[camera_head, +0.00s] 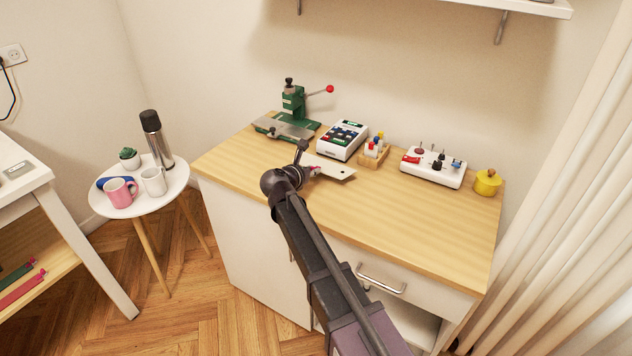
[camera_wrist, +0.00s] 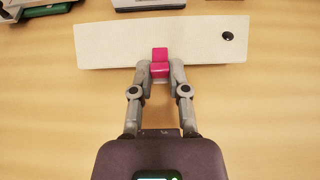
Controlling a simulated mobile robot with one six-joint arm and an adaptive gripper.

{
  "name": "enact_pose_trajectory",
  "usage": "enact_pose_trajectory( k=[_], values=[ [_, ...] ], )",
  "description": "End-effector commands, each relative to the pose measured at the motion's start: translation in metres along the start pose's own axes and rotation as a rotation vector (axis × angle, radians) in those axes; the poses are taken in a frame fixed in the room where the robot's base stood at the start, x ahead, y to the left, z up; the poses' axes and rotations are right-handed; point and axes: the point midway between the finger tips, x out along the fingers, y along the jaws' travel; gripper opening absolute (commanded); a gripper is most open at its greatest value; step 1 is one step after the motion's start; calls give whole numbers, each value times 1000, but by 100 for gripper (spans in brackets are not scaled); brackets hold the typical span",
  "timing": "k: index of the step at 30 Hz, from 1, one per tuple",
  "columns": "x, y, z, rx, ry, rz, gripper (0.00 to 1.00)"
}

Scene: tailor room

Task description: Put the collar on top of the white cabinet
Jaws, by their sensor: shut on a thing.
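The collar is a pale, slightly curved strip with a black button at its right end; it shows in the wrist view (camera_wrist: 110,43) and partly behind my gripper in the head view (camera_head: 336,168). A pink tab (camera_wrist: 160,56) stands at the middle of its near edge. My gripper (camera_wrist: 160,74) is shut on this tab; it also shows in the head view (camera_head: 312,171). The collar is over the wooden top of the white cabinet (camera_head: 420,235), at or just above it; I cannot tell if it touches. My arm hides part of the cabinet's front.
Behind the collar are a green press (camera_head: 292,105), a calculator-like machine (camera_head: 342,139) and a small bottle rack (camera_head: 374,152). A white box with knobs (camera_head: 433,167) and a yellow pot (camera_head: 487,182) stand right. The near right top is clear. A round side table (camera_head: 125,207) stands left.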

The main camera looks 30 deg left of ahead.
Motion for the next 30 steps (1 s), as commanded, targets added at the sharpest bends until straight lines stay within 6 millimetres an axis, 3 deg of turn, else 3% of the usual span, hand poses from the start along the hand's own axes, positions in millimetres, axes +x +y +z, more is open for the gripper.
enact_pose_trajectory(
  k=[1, 9, 28, 29, 30],
  values=[
    [3, 0, -9, 0, 0, 0, 0],
    [10, 0, -28, 0, 0, 1, 0],
    [13, -1, -34, 0, 0, 0, 0],
    [12, -1, -32, 0, 0, 0, 30],
    [12, -1, -32, 0, 0, 0, 42]
  ],
)
